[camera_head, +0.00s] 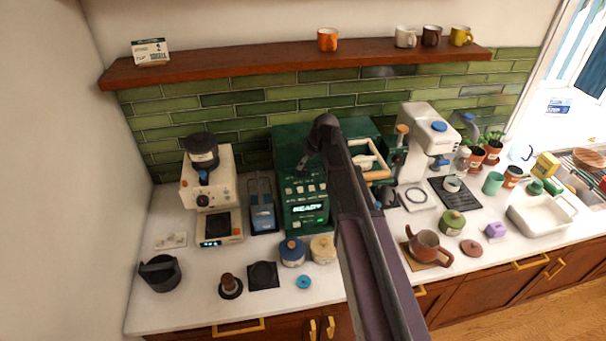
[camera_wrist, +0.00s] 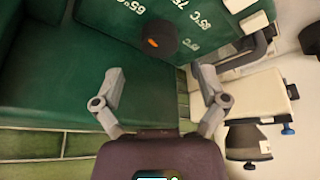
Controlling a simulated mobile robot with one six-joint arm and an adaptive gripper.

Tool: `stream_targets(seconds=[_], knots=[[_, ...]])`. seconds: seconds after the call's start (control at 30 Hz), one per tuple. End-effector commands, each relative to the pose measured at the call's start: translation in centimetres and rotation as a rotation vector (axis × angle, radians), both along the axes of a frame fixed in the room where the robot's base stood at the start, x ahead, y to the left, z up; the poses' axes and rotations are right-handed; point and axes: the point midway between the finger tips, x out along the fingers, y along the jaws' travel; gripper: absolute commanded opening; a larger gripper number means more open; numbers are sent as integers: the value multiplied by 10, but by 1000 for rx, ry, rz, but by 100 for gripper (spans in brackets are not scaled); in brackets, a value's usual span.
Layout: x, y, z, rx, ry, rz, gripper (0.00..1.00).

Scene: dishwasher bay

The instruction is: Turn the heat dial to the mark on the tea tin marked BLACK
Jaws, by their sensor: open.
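In the head view my gripper (camera_head: 305,164) is over the same green machine (camera_head: 290,145), and the dial cannot be made out. A blue tin (camera_head: 292,253) and a cream tin (camera_head: 323,250) stand in front of the machine; their markings are unreadable.
A cream grinder (camera_head: 193,188) and a blue device (camera_head: 262,204) stand left of the machine. A white coffee machine (camera_head: 417,150) stands to the right. A green pot (camera_head: 453,223) and a brown teapot (camera_head: 427,247) sit beyond my arm. The wooden shelf (camera_head: 250,66) runs above.

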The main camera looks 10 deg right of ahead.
Motion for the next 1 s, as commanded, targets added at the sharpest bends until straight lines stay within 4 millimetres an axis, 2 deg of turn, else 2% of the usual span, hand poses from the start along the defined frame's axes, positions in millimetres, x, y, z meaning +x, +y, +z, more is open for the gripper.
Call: stream_targets(seconds=[0.03, 0.43, 1.0], knots=[[2, 1, -8, 0, 0, 0, 93], [10, 9, -36, -1, -1, 0, 93], [12, 11, -41, 0, 0, -1, 93]])
